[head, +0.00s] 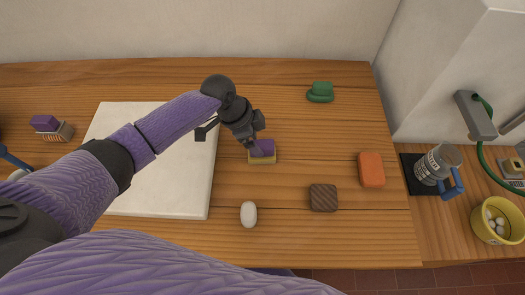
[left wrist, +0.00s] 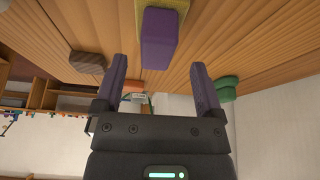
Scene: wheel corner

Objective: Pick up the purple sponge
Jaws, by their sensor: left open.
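The purple sponge (head: 263,147), a purple block over a yellow layer, lies on the wooden table just right of the white board. It also shows in the left wrist view (left wrist: 159,42), at the top centre, with its yellow part (left wrist: 178,8) around it. My left gripper (head: 254,139) is at the sponge's upper left in the head view and partly covers it. In the left wrist view my left gripper (left wrist: 158,78) is open, with nothing between its fingers; the sponge lies ahead of the gap. The head view does not show clearly whether they touch. My right gripper is not in view.
A white board (head: 170,185) lies under my left arm. Around the sponge are a green object (head: 320,92), an orange block (head: 371,170), a brown block (head: 323,198) and a white egg-shaped thing (head: 248,214). A purple-topped brush (head: 46,124) lies far left. A yellow bucket (head: 490,225) stands right.

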